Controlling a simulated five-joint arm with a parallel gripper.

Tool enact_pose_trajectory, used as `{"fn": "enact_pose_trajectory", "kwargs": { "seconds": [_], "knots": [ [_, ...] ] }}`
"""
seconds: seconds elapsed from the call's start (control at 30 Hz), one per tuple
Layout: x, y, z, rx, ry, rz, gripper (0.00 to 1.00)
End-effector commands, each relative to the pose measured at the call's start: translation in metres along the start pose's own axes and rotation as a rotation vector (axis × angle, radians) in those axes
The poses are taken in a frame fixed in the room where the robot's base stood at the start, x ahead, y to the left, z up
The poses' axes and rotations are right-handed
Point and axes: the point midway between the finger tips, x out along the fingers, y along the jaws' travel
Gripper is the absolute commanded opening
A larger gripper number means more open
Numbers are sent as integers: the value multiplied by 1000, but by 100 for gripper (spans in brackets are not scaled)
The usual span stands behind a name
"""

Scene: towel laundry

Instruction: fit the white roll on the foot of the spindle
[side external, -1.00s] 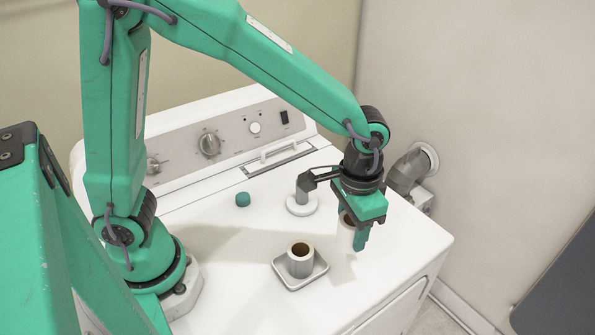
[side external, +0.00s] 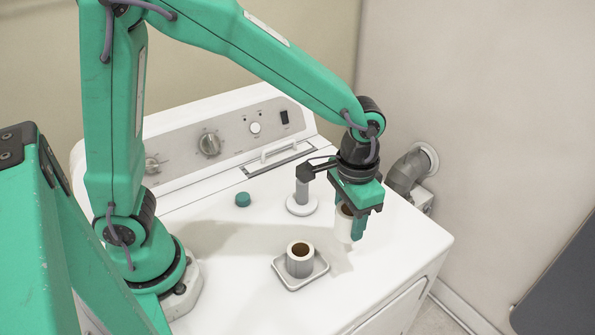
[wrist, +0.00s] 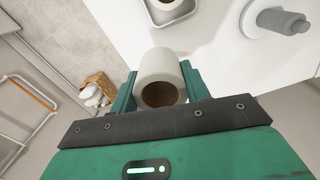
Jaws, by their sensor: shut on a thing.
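The white roll (side external: 342,225) is between the jaws of my gripper (side external: 350,230), which is shut on it and holds it above the right part of the white machine top. In the wrist view the roll (wrist: 159,64) sits between the two green fingers, its brown core facing the camera. The spindle (side external: 302,193) is a grey upright post with a wide white round foot (side external: 301,208). It stands to the left of my gripper, with no roll around it. It also shows at the top right of the wrist view (wrist: 285,20). My wrist bracket reaches close to its top in the side view.
A second, greyish roll (side external: 300,262) stands upright in a small grey tray (side external: 285,279) in front of the spindle. A teal cap (side external: 243,199) lies left of the spindle. The control panel (side external: 207,143) rises behind. The machine top's right edge is near my gripper.

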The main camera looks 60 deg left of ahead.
Motion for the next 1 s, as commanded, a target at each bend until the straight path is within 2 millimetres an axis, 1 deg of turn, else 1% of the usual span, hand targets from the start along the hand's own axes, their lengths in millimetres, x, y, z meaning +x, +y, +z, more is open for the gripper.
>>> {"fn": "enact_pose_trajectory", "kwargs": {
  "seconds": [0.17,0.33,0.53,0.7,0.8,0.9,1.0],
  "knots": [
    [-6,-34,-7,-66,1,0,24],
    [-12,-75,-11,-141,2,0,24],
    [-19,-123,-10,-230,1,0,24],
    [-25,-162,-5,-299,1,0,24],
    [-28,-179,0,-332,1,0,24],
    [-30,-192,3,-356,1,0,24],
    [-31,-200,5,-371,1,0,24]
  ]
}}
